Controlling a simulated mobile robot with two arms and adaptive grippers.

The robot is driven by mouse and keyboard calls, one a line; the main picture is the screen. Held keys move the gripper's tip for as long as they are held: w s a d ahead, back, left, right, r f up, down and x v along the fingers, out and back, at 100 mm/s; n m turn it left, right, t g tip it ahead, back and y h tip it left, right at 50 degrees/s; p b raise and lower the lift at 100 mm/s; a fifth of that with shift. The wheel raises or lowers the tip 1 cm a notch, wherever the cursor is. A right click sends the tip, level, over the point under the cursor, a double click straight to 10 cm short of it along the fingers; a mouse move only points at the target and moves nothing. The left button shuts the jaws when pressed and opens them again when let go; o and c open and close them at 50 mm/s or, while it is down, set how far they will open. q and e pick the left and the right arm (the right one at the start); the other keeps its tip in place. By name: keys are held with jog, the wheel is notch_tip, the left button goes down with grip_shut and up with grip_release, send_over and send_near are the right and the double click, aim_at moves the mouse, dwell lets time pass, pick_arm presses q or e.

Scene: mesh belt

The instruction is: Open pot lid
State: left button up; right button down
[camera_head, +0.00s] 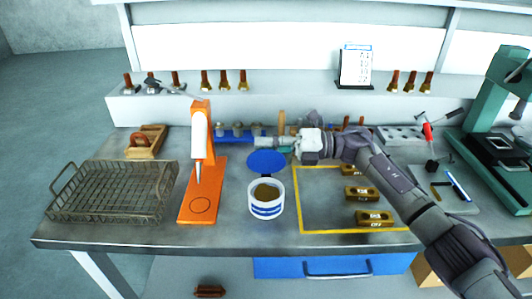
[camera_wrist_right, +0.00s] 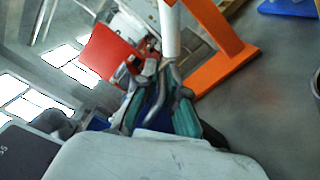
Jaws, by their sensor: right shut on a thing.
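The pot (camera_head: 266,201) is white with blue bands and stands on the table, its top open and brown contents showing inside. The round blue lid (camera_head: 266,162) is off the opening, just behind and above the pot's far rim. My right gripper (camera_head: 287,150) reaches in from the right and is shut on the lid at its right edge. In the right wrist view the teal-padded fingers (camera_wrist_right: 165,100) are close together, with something blue between them. A pale curved rim at that view's right edge may be the pot. My left gripper is not in view.
An orange stand (camera_head: 187,207) with a white upright part is left of the pot, and a wire basket (camera_head: 110,212) lies further left. A yellow-outlined area (camera_head: 320,200) with several brass blocks is on the right. A green machine (camera_head: 490,120) stands at the far right.

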jog(key=shift+w+f+m+b, duration=0.2)
jog(key=shift+w+m, duration=0.25)
jog(key=shift+m, duration=0.2)
jog(key=shift+w+f+m+b, duration=0.1)
jog(key=shift+w+m+b, duration=0.05)
jog(key=shift+w+m, duration=0.4)
jog(key=shift+d, duration=0.1)
jog(key=shift+s+f, duration=0.1)
jog(key=c, duration=1.3)
grip_release()
jog(key=d, duration=1.2)
